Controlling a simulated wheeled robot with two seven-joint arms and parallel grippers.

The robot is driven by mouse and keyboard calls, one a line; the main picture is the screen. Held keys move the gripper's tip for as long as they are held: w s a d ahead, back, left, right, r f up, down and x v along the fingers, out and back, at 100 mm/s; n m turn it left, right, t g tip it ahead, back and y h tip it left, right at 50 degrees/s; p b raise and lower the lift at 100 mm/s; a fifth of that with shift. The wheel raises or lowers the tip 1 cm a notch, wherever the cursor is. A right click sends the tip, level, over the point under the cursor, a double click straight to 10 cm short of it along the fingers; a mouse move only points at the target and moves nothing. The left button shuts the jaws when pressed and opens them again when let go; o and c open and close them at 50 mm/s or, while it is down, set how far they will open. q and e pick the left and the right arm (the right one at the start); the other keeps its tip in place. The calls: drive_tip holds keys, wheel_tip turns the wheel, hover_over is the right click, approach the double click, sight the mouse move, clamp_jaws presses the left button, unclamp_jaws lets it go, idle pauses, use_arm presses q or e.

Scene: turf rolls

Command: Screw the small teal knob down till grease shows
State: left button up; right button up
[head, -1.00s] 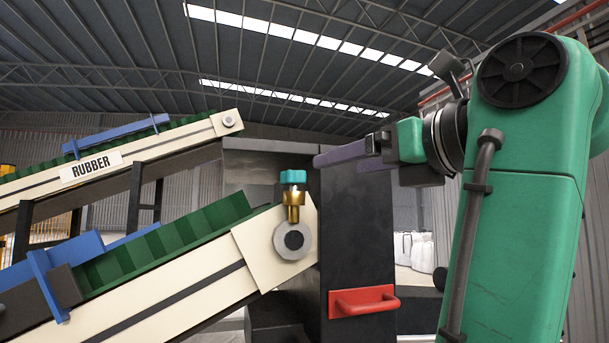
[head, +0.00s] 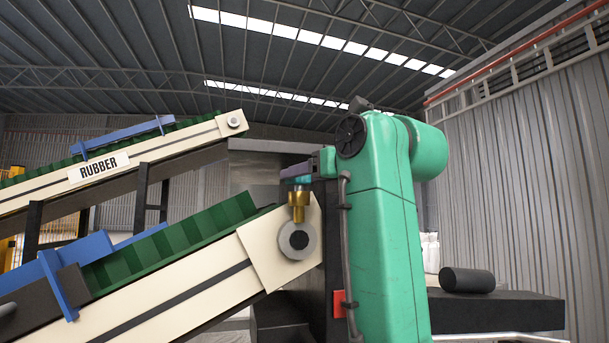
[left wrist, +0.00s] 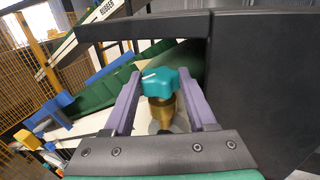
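The small teal knob (left wrist: 158,82) sits upright on a brass fitting (left wrist: 160,113) and has a white mark on top. In the head view the knob (head: 299,181) is partly covered by my left gripper (head: 296,171). The brass fitting (head: 299,205) stands above a grey round bearing end (head: 297,241) on the lower conveyor. In the left wrist view my left gripper (left wrist: 158,76) is open. My right gripper is in neither view.
The lower conveyor (head: 190,290) slopes up to the fitting, with a green belt and blue brackets. A conveyor marked RUBBER (head: 99,167) runs behind. A dark housing (left wrist: 262,80) stands close right of the gripper. A black roller (head: 467,280) lies on a dark slab at right.

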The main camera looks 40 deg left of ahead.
use_arm(q)
drive_tip(key=c, duration=0.4)
drive_tip(key=shift+c, duration=0.2)
drive_tip(key=m+t+b, duration=0.1)
drive_tip(key=m+t+h+b, duration=0.1)
drive_tip(key=t+b, duration=0.1)
drive_tip(key=t, duration=0.1)
drive_tip(key=shift+s+a+f+m+h, duration=0.1)
drive_tip(key=shift+s+f+m+h, duration=0.15)
drive_tip(key=shift+m+h, duration=0.15)
drive_tip(key=m+t+h+b, duration=0.1)
drive_tip(key=m+t+h, duration=0.1)
drive_tip(key=t, duration=0.1)
drive_tip(key=shift+s+a+r+b, duration=0.1)
drive_tip(key=shift+s+b, duration=0.05)
drive_tip(key=shift+b, duration=0.2)
drive_tip(key=shift+a+r+m+t+h+b, duration=0.15)
drive_tip(key=shift+m+t+h+b, duration=0.45)
drive_tip(key=shift+m+t+h, duration=0.7)
